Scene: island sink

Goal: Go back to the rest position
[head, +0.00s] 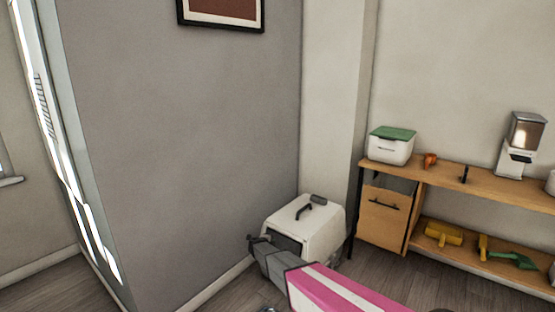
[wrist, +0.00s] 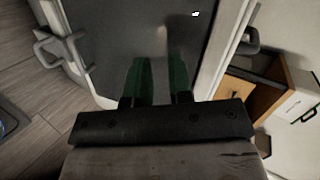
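My gripper (wrist: 160,66) shows in the wrist view with two green fingers held apart and nothing visible between them. It is in front of the dark door panel (wrist: 110,30) of the pet carrier; I cannot tell whether the fingertips touch it. In the head view my pink and grey arm reaches from the bottom edge toward the white pet carrier (head: 322,222), which stands on the floor in the corner. The fingers are not clear in the head view, and the arm hides the carrier's lower front.
A wooden shelf unit (head: 480,183) stands right of the carrier. It bears a white box with a green lid (head: 391,147), a small orange object (head: 430,160) and a dispenser (head: 522,145). Yellow and green tools lie on its lower shelf. A grey wall (head: 190,140) rises at left.

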